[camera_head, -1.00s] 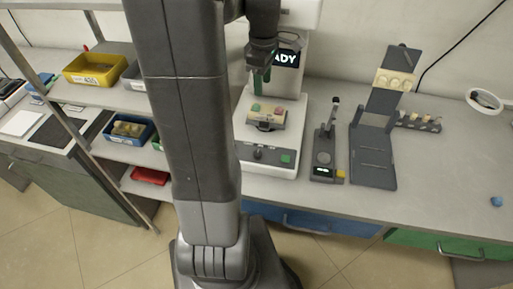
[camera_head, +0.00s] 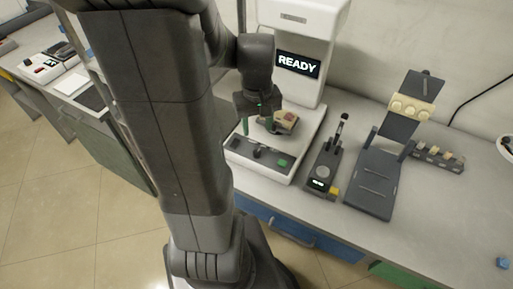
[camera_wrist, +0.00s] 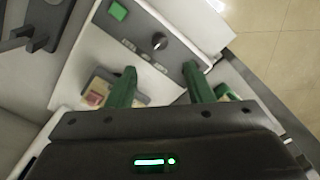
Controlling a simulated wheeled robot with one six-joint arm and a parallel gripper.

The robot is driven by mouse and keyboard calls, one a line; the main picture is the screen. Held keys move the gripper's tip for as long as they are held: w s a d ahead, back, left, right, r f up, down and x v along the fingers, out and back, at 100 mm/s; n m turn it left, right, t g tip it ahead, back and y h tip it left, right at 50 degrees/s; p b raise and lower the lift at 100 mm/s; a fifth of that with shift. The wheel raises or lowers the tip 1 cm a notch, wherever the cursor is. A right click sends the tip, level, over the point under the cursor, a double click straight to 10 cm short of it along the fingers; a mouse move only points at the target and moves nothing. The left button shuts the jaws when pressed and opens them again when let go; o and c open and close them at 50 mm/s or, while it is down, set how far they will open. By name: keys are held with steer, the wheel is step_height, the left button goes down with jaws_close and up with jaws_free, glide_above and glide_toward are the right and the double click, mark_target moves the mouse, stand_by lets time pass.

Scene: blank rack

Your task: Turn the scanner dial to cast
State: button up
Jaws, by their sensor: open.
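The white scanner (camera_head: 310,22) stands at the back of the bench, and its screen (camera_head: 298,64) reads READY. Its dark front panel (camera_head: 243,147) carries a dial and a green button (camera_head: 283,163). In the wrist view the round dial (camera_wrist: 159,41) sits on the panel, beyond my fingertips and between their lines, with small labels beside it too blurred to read. My gripper (camera_head: 259,125) is open above the scanner's front. Its two green fingers (camera_wrist: 160,80) are apart, with nothing between them. A small tan tray with coloured pieces (camera_head: 281,121) rests on the scanner bed, partly hidden by my gripper.
Right of the scanner stands a dark device with a lever (camera_head: 324,170). Beyond it is a dark stand holding a tan block (camera_head: 411,107), then a small rack (camera_head: 439,158). A blue object (camera_head: 502,263) lies at far right. The bench front at right is clear.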

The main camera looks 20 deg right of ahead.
mark_target(257, 152)
step_height(257, 152, down, 10)
steer(key=shift+f, duration=0.2)
stand_by(0.3)
steer(key=c, duration=1)
